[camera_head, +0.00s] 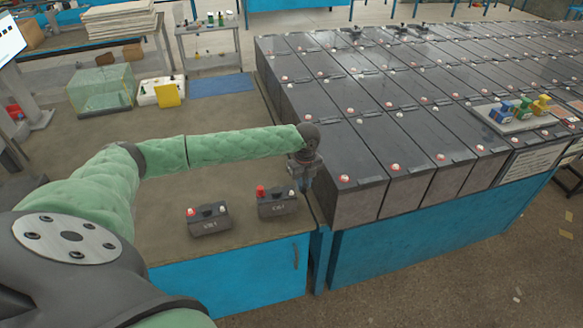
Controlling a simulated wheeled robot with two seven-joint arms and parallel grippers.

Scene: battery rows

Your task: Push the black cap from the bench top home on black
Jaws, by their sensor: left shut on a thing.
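My left gripper (305,178) points down at the right edge of the bench top (160,195), close to the front of the battery rows. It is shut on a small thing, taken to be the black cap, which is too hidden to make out. No loose black cap shows on the bench. Two dark battery blocks stand on the bench: one (209,224) marked like VB1, left of the gripper, and one (278,207) just left of and nearer than the gripper. My right gripper is out of view.
Rows of large dark batteries (350,135) with red and pale terminals fill the right, on a blue stand (430,225). A tray (515,122) with blue, green and yellow tools lies on them. A clear box (101,89) and blue mat (222,85) sit at the bench's back.

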